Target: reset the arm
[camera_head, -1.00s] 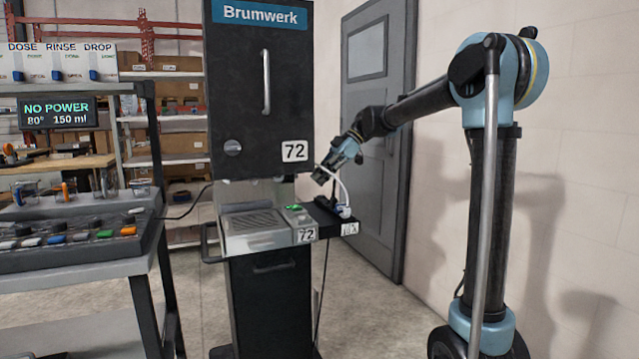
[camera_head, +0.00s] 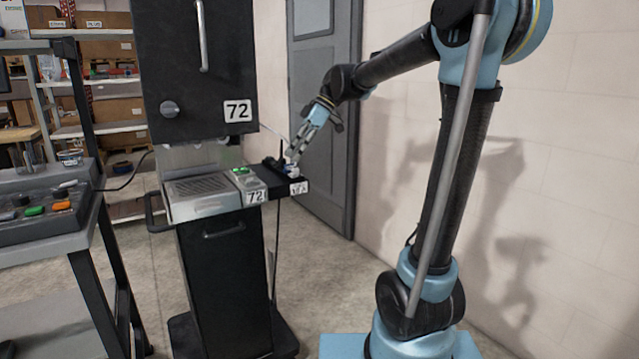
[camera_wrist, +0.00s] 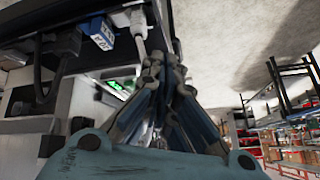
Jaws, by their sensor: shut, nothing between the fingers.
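My gripper (camera_head: 293,157) is shut and empty. It points down to the left, close above the small black side shelf (camera_head: 289,186) of the dispenser (camera_head: 197,70) numbered 72. My arm reaches in from the right with its elbow raised. In the wrist view the closed fingers (camera_wrist: 165,68) lie close to a white plug on a cable (camera_wrist: 140,32). I cannot tell whether they touch it. A blue connector block (camera_wrist: 97,28) sits beside the plug in that view.
The drip tray (camera_head: 198,187) and a green-lit panel (camera_head: 243,173) are left of the shelf. A grey door (camera_head: 335,120) and pale wall stand behind my arm. The floor (camera_head: 325,270) before the door is clear.

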